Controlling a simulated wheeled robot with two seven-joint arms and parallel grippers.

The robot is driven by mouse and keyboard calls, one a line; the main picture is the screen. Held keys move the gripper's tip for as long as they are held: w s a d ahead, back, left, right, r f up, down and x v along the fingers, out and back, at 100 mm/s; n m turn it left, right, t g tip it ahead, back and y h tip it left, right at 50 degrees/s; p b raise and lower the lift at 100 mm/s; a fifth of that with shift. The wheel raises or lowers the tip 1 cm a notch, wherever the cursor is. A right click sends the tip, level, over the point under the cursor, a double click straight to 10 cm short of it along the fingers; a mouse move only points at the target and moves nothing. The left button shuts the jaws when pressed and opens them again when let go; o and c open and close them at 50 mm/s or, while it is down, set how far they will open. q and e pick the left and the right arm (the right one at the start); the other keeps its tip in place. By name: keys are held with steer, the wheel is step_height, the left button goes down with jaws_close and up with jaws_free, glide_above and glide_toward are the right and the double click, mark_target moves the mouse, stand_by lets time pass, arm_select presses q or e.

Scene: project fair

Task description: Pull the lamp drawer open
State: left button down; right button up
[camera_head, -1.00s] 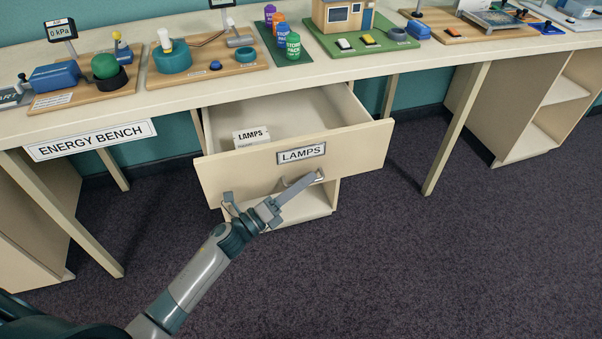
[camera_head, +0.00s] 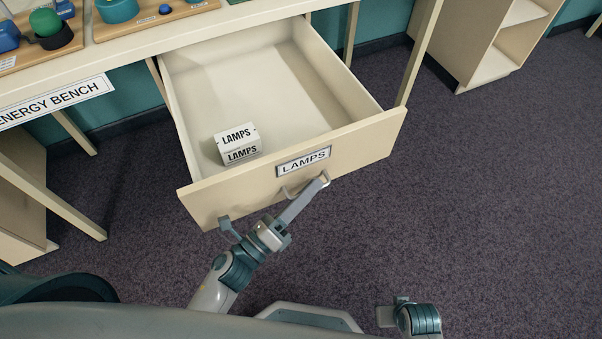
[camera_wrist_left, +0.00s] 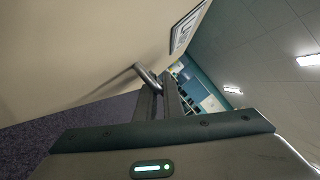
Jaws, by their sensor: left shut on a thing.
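The lamp drawer (camera_head: 365,143) is pulled well out from under the bench, with a "LAMPS" label (camera_head: 303,160) on its front. Its metal handle (camera_head: 289,194) sits below the label; the handle also shows in the left wrist view (camera_wrist_left: 147,76). My left gripper (camera_head: 318,184) is shut on the handle, reaching it from the front. In the left wrist view its fingers (camera_wrist_left: 160,91) meet the bar. A small white box marked "LAMPS" (camera_head: 238,144) lies inside the drawer near the front left. Part of my right arm shows at the bottom; its fingertips cannot be made out.
The bench top (camera_head: 135,48) above carries wooden boards with models at the upper left. An "ENERGY BENCH" sign (camera_head: 55,101) hangs on its edge. Bench legs (camera_head: 420,50) stand either side of the drawer. The dark carpet (camera_head: 480,200) to the right is clear.

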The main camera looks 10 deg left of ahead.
arm_select(q)
steer(key=shift+s+d, duration=0.15)
steer(key=shift+s, duration=0.1)
arm_select(e)
steer(key=shift+w+r, duration=0.1)
arm_select(q)
steer(key=c, duration=2.2)
jaws_free()
arm_select(e)
steer(key=shift+s, duration=0.2)
